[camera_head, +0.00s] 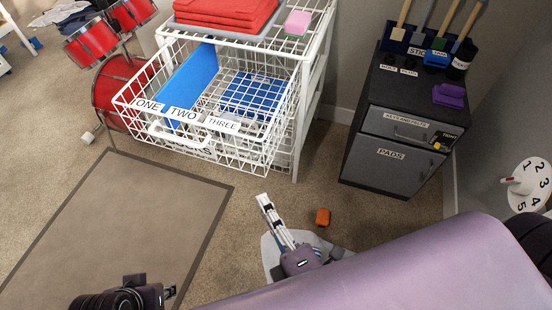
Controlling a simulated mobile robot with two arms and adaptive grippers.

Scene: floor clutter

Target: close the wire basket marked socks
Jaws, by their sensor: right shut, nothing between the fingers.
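A white wire basket (225,146) is pulled out of a white wire rack (310,85). Labels ONE, TWO and THREE run along its front, above a white handle (180,135). I cannot read a socks label on it. A blue panel (190,78) stands inside, and something blue (255,93) shows through the mesh at the right. My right gripper (263,197) is shut and empty, below and in front of the basket, apart from it. My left gripper (168,292) is at the bottom left edge, partly cut off; its fingers are unclear.
A dark cabinet (357,158) marked PADS stands right of the rack. A small orange object (322,217) lies on the carpet near my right gripper. Red drums (88,43) stand left of the basket. A brown mat (110,220) lies in front, clear of objects.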

